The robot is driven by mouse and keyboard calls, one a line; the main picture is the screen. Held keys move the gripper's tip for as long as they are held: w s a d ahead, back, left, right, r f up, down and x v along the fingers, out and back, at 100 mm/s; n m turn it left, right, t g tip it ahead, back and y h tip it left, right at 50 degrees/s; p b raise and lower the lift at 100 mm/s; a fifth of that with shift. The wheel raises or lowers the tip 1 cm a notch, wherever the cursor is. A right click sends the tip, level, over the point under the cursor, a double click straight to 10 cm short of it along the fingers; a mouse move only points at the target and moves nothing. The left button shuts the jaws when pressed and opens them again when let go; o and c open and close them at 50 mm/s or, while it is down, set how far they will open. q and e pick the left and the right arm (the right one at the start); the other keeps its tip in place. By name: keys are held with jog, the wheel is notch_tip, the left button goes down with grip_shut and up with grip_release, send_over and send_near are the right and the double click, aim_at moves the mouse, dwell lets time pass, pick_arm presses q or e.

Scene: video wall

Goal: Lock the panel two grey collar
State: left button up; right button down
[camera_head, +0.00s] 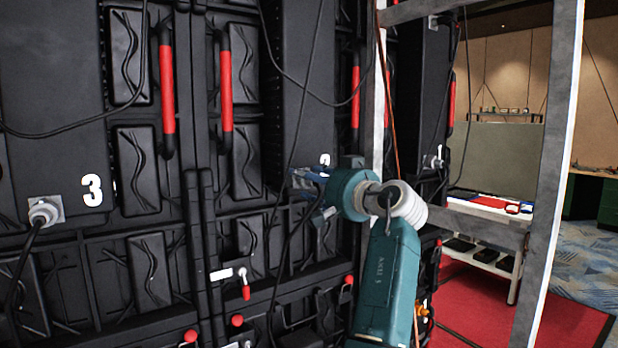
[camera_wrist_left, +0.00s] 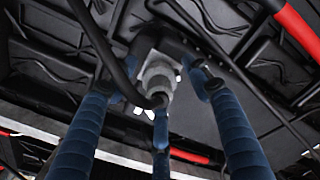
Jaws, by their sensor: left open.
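Panel two (camera_head: 300,80) is a black cabinet face; its white number is partly covered by my left gripper (camera_head: 308,192). The panel two grey collar is hidden behind the gripper in the head view. In the left wrist view the grey collar (camera_wrist_left: 159,76) sits on a square plate with a black cable bending out of it. My left gripper (camera_wrist_left: 160,115) has blue ribbed fingers, open and spread around the collar. I cannot tell whether any finger touches it. My right gripper is not in view.
Panel three (camera_head: 50,110) at the left has its own grey collar (camera_head: 43,213) and cable. Red handles (camera_head: 167,90) stick out from the wall, and loose black cables hang across it. A grey metal post (camera_head: 553,150) stands at the right, with a red floor mat (camera_head: 480,300) behind.

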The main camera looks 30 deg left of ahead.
pick_arm(q)
jog(key=c, duration=1.2)
jog(key=shift+r+m, duration=0.1)
jog(key=shift+m, duration=0.2)
jog(key=m+p, duration=0.3)
jog(key=shift+r, duration=0.2)
jog(key=m+p, duration=0.2)
jog(key=m, duration=0.1)
jog(key=shift+f+m+p, duration=0.1)
jog(key=shift+m+p, duration=0.9)
jog(key=shift+m, duration=0.2)
